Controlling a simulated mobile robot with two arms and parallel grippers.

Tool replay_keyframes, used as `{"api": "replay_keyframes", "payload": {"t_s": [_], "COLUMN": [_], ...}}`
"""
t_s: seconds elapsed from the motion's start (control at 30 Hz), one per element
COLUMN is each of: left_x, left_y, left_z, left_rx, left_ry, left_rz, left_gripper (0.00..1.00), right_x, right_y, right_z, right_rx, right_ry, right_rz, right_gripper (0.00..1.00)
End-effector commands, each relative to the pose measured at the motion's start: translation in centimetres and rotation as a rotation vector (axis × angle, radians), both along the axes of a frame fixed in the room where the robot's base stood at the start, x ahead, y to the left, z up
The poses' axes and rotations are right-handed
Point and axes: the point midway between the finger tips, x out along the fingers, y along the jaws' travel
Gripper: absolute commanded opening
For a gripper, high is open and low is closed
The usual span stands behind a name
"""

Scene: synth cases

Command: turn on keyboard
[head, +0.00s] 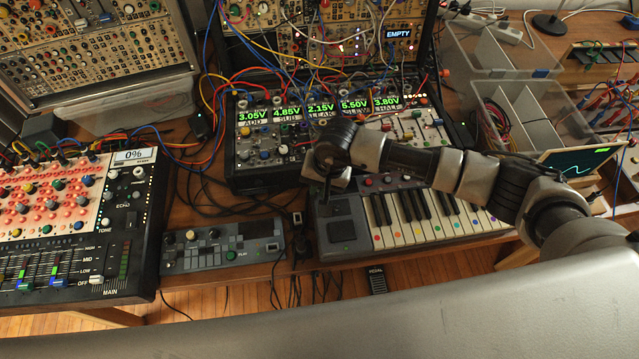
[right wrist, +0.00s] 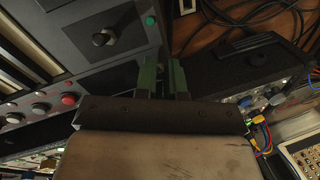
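The keyboard (head: 446,228) lies at the table's front right, with white and black keys, coloured dots and a dark control panel at its left end. My right arm reaches in from the right, and its gripper (head: 328,178) hangs above the panel's back left part. In the right wrist view the green fingers (right wrist: 164,78) are close together, with a thin dark gap and nothing held. They point down beside the panel's edge. The panel (right wrist: 70,30) carries a black knob (right wrist: 103,38), a green button (right wrist: 150,21) and a red button (right wrist: 68,99). I cannot tell whether the fingers touch anything. My left gripper is not visible.
A synth with voltage displays (head: 315,110) and many cables stands behind the keyboard. A small grey device (head: 220,247) and a mixer (head: 75,270) stand to the left. Loose black cables lie between them. Clear bins (head: 490,55) stand at the back right.

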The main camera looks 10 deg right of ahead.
Motion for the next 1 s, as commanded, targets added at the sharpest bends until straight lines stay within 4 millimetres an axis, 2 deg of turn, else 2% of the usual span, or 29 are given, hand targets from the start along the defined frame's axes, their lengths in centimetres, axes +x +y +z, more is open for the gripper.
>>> {"api": "replay_keyframes", "payload": {"t_s": [0.27, 0.37, 0.8, 1.0], "left_x": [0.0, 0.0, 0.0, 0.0], "left_y": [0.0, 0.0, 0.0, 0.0], "left_z": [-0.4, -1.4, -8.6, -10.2], "left_rx": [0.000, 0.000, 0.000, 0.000], "left_ry": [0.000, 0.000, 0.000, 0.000], "left_rz": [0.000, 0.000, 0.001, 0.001], "left_gripper": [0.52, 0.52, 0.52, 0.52], "right_x": [0.1, 0.4, 1.6, 1.8], "right_y": [0.0, 0.0, 0.0, -0.1], "right_z": [-0.1, -0.4, -0.6, -0.2], "right_rx": [-0.001, -0.002, 0.000, -0.002], "right_ry": [0.009, 0.051, 0.389, 0.479], "right_rz": [-0.001, -0.002, -0.003, -0.002], "right_gripper": [0.00, 0.00, 0.00, 0.00]}}
